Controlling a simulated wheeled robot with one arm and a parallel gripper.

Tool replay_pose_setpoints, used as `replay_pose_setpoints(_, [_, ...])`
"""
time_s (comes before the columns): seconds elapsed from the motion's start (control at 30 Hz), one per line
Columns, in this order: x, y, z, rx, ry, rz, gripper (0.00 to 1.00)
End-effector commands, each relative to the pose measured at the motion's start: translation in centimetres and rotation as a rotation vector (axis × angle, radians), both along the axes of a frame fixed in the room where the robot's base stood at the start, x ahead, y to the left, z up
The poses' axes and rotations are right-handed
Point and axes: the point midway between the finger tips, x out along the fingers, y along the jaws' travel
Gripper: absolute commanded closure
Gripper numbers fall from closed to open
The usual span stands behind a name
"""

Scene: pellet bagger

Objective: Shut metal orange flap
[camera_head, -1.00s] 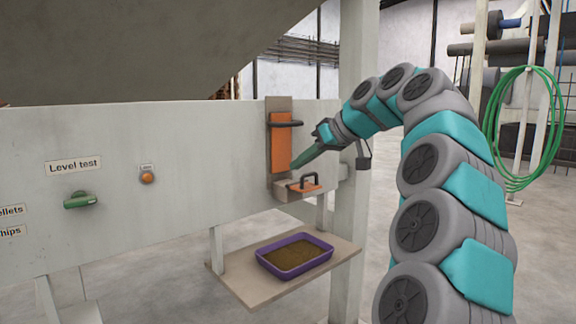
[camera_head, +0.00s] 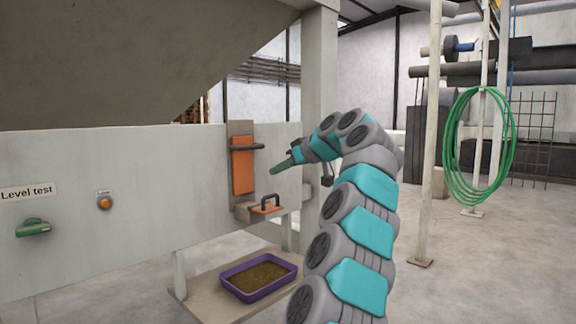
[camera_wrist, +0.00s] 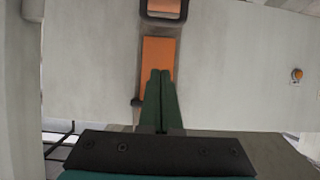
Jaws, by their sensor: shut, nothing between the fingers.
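An upright orange plate (camera_head: 243,172) with a dark handle bar (camera_head: 247,147) across its top is on the grey machine wall. Below it, a second orange piece (camera_head: 266,210) with a black loop handle (camera_head: 270,199) sits roughly level on a small jutting spout. I cannot tell for certain which is the flap. My gripper (camera_head: 271,173) is shut and empty, to the right of the upright plate and above the level piece. In the wrist view, my gripper's fingers (camera_wrist: 160,76) overlap the orange plate (camera_wrist: 157,52); the loop handle (camera_wrist: 165,12) is at the top edge. Contact cannot be told.
A purple tray (camera_head: 228,284) of brown pellets stands on a shelf (camera_head: 196,306) below the spout. A green handle (camera_head: 33,228) and an orange knob (camera_head: 104,203) are on the wall at left. A grey post (camera_head: 318,70) stands behind the arm.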

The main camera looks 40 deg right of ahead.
Motion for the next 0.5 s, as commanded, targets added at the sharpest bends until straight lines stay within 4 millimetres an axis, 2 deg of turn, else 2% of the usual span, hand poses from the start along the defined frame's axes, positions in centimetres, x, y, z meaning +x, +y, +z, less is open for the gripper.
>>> replay_pose_setpoints(0.17, [3.3, 0.4, -1.6, 0.000, 0.002, 0.002, 1.00])
replay_pose_setpoints(0.5, [2.3, 0.3, -3.6, 0.001, 0.000, 0.002, 1.00])
